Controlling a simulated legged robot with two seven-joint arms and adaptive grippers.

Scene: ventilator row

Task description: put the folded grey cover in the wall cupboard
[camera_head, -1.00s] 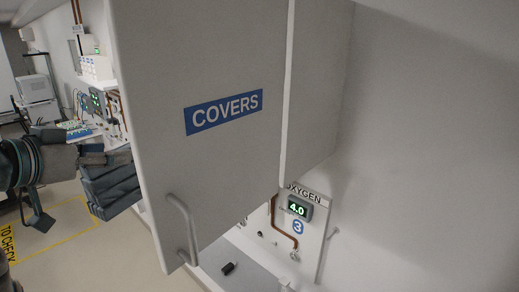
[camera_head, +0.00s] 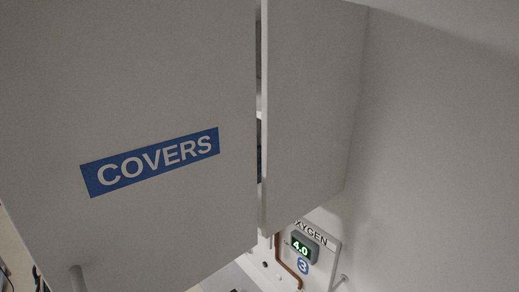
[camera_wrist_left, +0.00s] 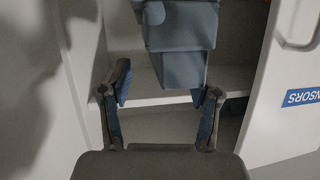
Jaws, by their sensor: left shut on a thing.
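The folded grey cover (camera_wrist_left: 183,68) is blue-grey and shows in the left wrist view, at the top middle. My left gripper (camera_wrist_left: 165,85) is shut on it, its two fingers on either side of the cover's near end. White shelf boards and walls surround them in that view. In the head view the wall cupboard's door (camera_head: 130,220) with the blue COVERS label fills the left half and hides the cover and my left gripper. A narrow dark gap runs along the door's right edge, beside a second pale panel (camera_head: 310,120). My right gripper is in neither view.
A panel (camera_wrist_left: 295,100) with a blue SENSORS label, upside down, stands at the right of the wrist view. Below the cupboard in the head view are a green 4.0 oxygen display (camera_head: 301,246) and a copper pipe (camera_head: 284,270). Bare wall lies to the right.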

